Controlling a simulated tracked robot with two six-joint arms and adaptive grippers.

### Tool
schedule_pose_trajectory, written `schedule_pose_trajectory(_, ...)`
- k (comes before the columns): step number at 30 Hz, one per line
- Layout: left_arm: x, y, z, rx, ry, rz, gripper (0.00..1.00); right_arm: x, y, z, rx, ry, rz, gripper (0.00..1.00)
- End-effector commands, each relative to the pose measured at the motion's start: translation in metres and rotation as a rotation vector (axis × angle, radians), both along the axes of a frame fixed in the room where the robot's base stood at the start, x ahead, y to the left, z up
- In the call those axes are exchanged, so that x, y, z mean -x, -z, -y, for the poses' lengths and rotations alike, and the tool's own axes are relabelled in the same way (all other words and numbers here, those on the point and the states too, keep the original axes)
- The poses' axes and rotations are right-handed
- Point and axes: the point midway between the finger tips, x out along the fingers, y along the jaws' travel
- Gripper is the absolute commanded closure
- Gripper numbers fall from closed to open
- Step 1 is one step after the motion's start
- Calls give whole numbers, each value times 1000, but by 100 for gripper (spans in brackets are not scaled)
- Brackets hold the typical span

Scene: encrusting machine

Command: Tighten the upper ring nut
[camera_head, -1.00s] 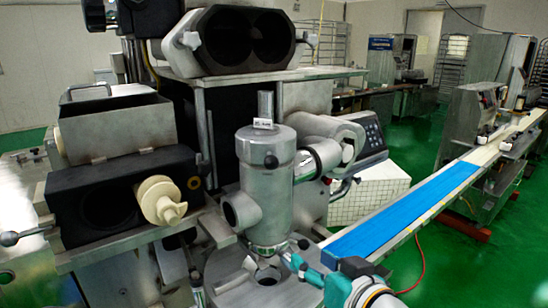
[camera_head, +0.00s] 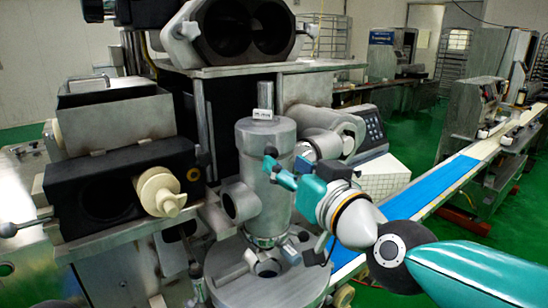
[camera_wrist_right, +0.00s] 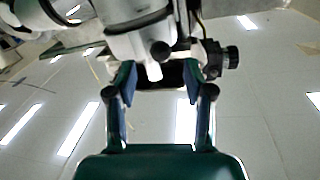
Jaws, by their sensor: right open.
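The upright metal cylinder (camera_head: 262,135) stands in the middle of the head view, with a side pipe coupling and its ring nut (camera_head: 306,152) at the upper right. That ring is partly hidden by my right gripper, and I cannot tell how tight it is. My right gripper (camera_head: 272,166) is in front of the cylinder's upper right side, fingers pointing left. In the right wrist view the gripper (camera_wrist_right: 160,78) has its two fingers apart, with a pale stub and a black ball knob (camera_wrist_right: 160,51) ahead of them. Contact cannot be told. My left gripper is not seen.
A round metal base plate (camera_head: 235,283) is below the cylinder. A black block with a cream spiral part (camera_head: 160,190) is at the left. The twin-bore head (camera_head: 240,35) overhangs above. A blue conveyor belt (camera_head: 440,183) runs off to the right.

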Motion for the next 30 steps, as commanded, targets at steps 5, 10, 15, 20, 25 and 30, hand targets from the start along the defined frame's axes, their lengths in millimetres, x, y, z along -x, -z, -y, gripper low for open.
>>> schedule_pose_trajectory(5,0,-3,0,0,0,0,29,-29,0,-15,2,0,-1,48)
schedule_pose_trajectory(10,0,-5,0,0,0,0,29,-43,0,-22,0,0,-1,48)
schedule_pose_trajectory(15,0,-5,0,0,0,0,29,-47,0,-25,0,-1,0,48)
schedule_pose_trajectory(20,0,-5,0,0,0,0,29,-47,0,-25,0,-1,0,48)
schedule_pose_trajectory(25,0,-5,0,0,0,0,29,-47,0,-25,0,-2,0,68)
schedule_pose_trajectory(30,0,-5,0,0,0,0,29,-47,0,-25,0,-2,0,96)
